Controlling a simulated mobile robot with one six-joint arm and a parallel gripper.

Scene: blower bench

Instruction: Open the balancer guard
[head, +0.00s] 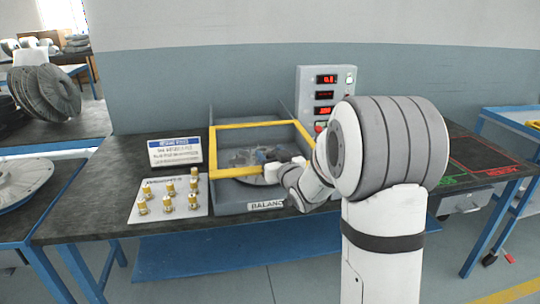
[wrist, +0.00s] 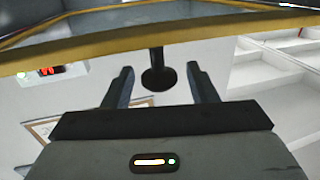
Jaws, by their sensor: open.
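The balancer (head: 240,197) is a grey open-topped box on the bench. Its guard (head: 238,172) has a yellow frame over the box; its front bar stands above the box's front wall. A dark disc (head: 245,158) shows inside the frame. In the wrist view the yellow bar (wrist: 215,37) crosses the top, and a black knob (wrist: 158,78) on a stem sticks out from it. My gripper (wrist: 160,80) is open, one finger on each side of the knob with gaps between. In the head view my gripper (head: 268,157) is at the frame's front right; the knob is not distinguishable there.
A control panel (head: 325,92) with red displays stands behind the box. Marked red and green areas (head: 470,155) are on the right of the bench, partly behind my arm.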

